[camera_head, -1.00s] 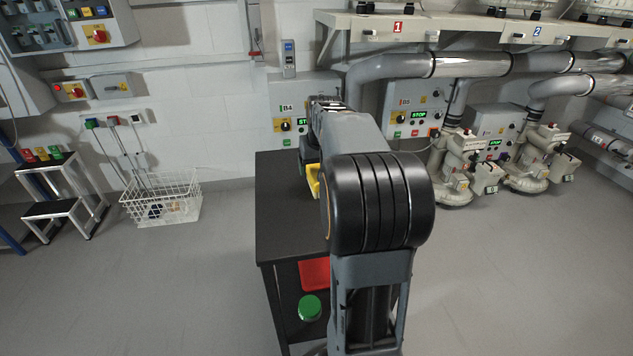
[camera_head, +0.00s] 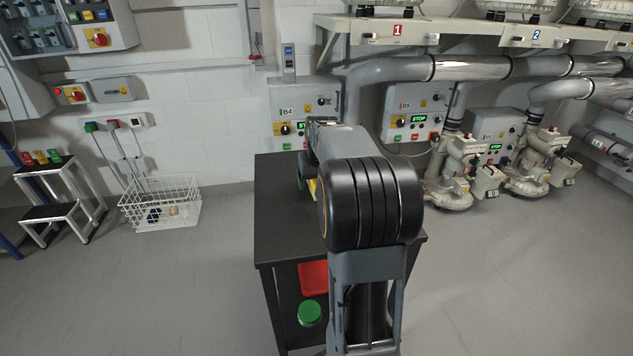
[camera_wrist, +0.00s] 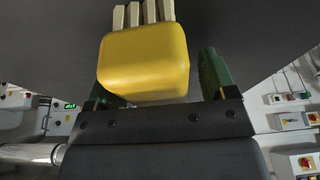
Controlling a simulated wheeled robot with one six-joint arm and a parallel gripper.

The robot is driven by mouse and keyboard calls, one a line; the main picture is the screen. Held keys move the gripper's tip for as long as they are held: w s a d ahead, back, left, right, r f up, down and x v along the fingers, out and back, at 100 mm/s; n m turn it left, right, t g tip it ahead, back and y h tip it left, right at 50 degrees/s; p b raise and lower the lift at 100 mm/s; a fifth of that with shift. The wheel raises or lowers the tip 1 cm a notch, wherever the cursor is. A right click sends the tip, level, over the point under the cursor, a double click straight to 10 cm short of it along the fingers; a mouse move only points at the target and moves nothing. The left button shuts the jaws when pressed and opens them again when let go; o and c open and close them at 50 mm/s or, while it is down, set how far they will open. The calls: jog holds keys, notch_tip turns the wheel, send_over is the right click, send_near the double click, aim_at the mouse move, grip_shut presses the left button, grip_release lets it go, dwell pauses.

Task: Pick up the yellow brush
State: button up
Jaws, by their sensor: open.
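The yellow brush (camera_wrist: 143,62) fills the upper middle of the wrist view, a rounded yellow block with several pale strips at its top edge. My gripper (camera_wrist: 160,85) is open, with one green finger on each side of the brush. The brush partly hides the left finger; the right finger stands apart from it with a gap. I cannot tell how deep the brush lies between the fingers. In the head view only a sliver of the brush (camera_head: 313,190) shows beside my arm, which hides most of it and my gripper.
The black table (camera_head: 280,232) carries the brush, with bare top to the left of my arm. A red tray (camera_head: 313,277) and a green round object (camera_head: 310,312) sit on a lower shelf. A white wire basket (camera_head: 162,205) stands on the floor at left.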

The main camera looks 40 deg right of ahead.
jog(key=shift+f, duration=0.15)
jog(key=shift+c, duration=0.3)
jog(key=c, duration=1)
jog(key=shift+o, duration=0.2)
notch_tip(320, 180, up, 4)
jog(key=shift+d+r+p, duration=0.1)
jog(key=shift+p, duration=0.55)
jog(key=s+d+r+p, duration=0.3)
jog(key=s+d+r, duration=0.3)
jog(key=d+r, duration=0.3)
jog(key=shift+s+d+p, duration=0.2)
jog(key=shift+d+p, duration=0.2)
jog(key=shift+d, duration=1.25)
